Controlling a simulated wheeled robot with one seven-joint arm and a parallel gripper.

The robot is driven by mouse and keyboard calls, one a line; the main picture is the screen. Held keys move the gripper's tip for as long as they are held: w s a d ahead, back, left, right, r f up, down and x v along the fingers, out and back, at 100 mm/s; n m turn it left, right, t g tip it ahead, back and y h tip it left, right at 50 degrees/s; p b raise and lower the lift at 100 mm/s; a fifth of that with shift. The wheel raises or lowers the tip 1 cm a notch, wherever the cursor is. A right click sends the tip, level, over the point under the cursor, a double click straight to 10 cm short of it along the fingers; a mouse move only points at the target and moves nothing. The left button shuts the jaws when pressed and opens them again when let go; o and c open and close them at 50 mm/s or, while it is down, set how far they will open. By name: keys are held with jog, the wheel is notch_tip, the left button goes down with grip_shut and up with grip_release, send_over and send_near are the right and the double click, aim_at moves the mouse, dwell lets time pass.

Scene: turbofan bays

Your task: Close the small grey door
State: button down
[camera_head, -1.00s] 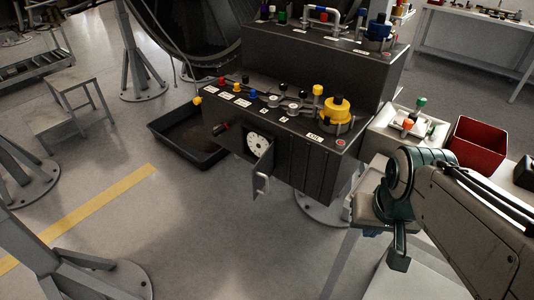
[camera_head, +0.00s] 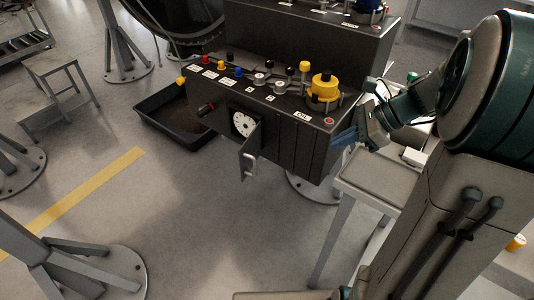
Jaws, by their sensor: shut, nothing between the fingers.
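The small grey door (camera_head: 250,154) hangs open on the front of the dark control box (camera_head: 300,145). It stands out from the box and carries a pale handle at its free edge. A round white dial (camera_head: 243,124) shows in the opening to the left of the door. My gripper (camera_head: 341,140) is shut and empty, at the right end of the box, pointing left. It is well to the right of the door and apart from it. Whether it touches the box I cannot tell.
Coloured knobs and a large yellow knob (camera_head: 323,88) stand on top of the box. A red-tipped dark lever (camera_head: 207,109) sticks out left of the dial. A black tray (camera_head: 178,122) lies on the floor behind. A pale table (camera_head: 378,178) stands at right. The floor in front is clear.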

aim_at(249, 152)
jog(key=a+r+x, duration=0.1)
jog(key=x, duration=1)
jog(key=w+a+r+x, duration=0.1)
jog(key=x, duration=1)
jog(key=shift+w+a+m, duration=0.3)
jog(key=shift+a, duration=0.05)
